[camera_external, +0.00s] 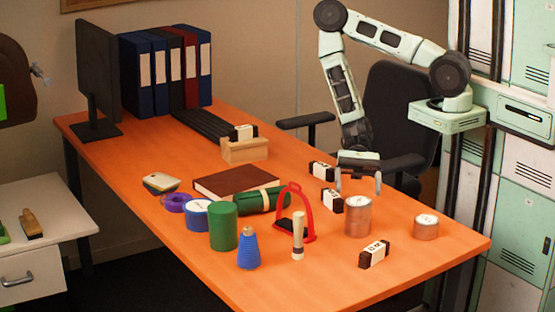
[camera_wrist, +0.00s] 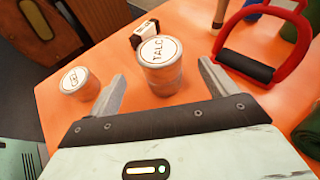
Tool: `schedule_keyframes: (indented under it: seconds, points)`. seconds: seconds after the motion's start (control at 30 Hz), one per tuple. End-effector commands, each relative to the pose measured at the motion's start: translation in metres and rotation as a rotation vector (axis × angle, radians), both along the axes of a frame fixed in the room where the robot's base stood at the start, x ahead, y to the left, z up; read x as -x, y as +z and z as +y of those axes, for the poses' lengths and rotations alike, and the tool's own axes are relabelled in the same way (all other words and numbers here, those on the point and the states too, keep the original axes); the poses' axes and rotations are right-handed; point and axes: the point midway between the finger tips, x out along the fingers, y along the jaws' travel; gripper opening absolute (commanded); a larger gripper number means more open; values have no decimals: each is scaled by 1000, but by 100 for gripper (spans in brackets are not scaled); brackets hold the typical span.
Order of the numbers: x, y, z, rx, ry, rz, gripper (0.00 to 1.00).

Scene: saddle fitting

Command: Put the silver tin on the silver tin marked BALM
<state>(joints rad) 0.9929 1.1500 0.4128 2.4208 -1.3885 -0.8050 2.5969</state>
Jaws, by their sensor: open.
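A taller silver tin (camera_external: 357,217) stands upright on the orange desk. In the wrist view its white lid label reads TALC (camera_wrist: 162,72). A shorter silver tin (camera_external: 426,229) stands apart to its right; it also shows in the wrist view (camera_wrist: 80,85), its lid lettering too small to read surely. I cannot make out the word BALM on either. My gripper (camera_external: 358,182) is open and empty, pointing down just above and behind the taller tin. In the wrist view the taller tin appears between the fingertips (camera_wrist: 162,80), not gripped.
A red stirrup-like frame (camera_external: 309,225) and an upright brush (camera_external: 298,240) stand left of the taller tin. Dark boxes with white labels lie nearby, one in front (camera_external: 374,254) and one beside it (camera_external: 331,201). The desk (camera_external: 455,245) is clear around the shorter tin.

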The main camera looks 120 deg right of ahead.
Motion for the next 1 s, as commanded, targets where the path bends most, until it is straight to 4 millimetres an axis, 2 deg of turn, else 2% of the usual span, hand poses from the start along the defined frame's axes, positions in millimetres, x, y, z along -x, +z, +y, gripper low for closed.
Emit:
schedule_keyframes:
  seconds: [0.03,0.23,0.43,0.53,0.67,0.77,0.9,1.0]
  points:
    - [6,5,-10,4,-4,-2,85]
    - [26,19,-36,3,-3,-2,85]
    - [35,25,-47,11,4,-3,85]
    - [31,24,-46,104,51,-27,85]
    - [13,21,-38,402,213,-105,85]
    - [-2,26,-28,695,414,-194,85]
    - [-13,46,-4,1042,737,-322,85]
    - [-11,69,19,1230,986,-412,85]
